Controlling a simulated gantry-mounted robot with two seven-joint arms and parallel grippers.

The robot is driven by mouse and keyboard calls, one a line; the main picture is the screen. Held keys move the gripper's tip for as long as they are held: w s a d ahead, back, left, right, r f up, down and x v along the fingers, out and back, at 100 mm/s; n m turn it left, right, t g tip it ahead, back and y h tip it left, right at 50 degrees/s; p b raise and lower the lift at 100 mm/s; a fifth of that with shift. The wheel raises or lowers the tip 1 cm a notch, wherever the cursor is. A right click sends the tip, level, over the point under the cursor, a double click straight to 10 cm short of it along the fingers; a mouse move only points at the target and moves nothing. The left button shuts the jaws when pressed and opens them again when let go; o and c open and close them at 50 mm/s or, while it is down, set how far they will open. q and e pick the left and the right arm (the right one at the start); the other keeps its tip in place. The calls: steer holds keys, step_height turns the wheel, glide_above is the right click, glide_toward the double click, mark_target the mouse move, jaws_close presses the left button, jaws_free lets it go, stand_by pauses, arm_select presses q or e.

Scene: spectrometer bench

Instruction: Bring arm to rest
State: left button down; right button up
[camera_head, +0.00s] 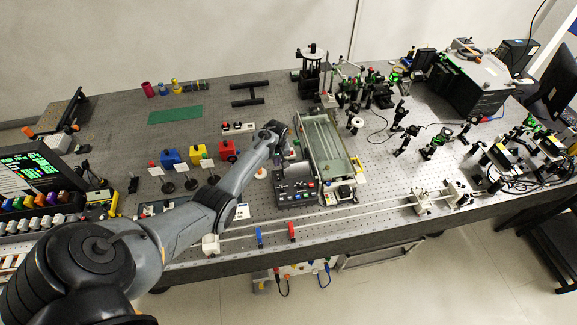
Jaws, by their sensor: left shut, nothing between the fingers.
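My left arm reaches in from the lower left across the bench (215,92). Its left gripper (289,154) points down over the middle of the bench, just left of a long glass-topped instrument (322,135) and behind a dark control box with buttons (296,186). The gripper is small in the picture and partly hidden by the wrist; it looks shut and empty. I cannot tell how high its tips are above the bench. My right gripper is not in view.
Blue (170,157), yellow (198,152) and red (228,150) blocks stand left of the wrist. A long rail (340,217) runs along the front edge. Optics crowd the right side. A green mat (175,115) lies at the back left, with bare bench around it.

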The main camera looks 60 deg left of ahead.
arm_select(q)
steer(key=shift+s+d+m, duration=0.15)
steer(key=shift+d+m, duration=0.05)
steer(key=shift+m, duration=0.1)
steer(key=s+d+r+m+p, duration=0.1)
steer(key=s+d+m, duration=0.25)
steer(key=d, duration=0.35)
steer(key=s+d+r+m+t+y, duration=0.1)
steer(key=s+d+m, duration=0.25)
steer(key=d, duration=0.35)
steer(key=s+d+r+m+p, duration=0.1)
steer(key=s+d+m, duration=0.1)
steer(key=s+d, duration=0.35)
steer(key=s+d+r+m+h, duration=0.1)
steer(key=s+d+r, duration=0.2)
steer(key=d, duration=0.3)
steer(key=s+d+r+m+t+h, duration=0.1)
steer(key=s+d+r+m, duration=0.1)
steer(key=s+d+r, duration=0.2)
steer(key=s+d+r+m, duration=0.2)
steer(key=s+d+r, duration=0.1)
steer(key=d, duration=0.5)
steer(key=shift+s+d+r+t+h, duration=0.25)
steer(key=shift+s+t+h, duration=0.15)
steer(key=shift+s, duration=0.3)
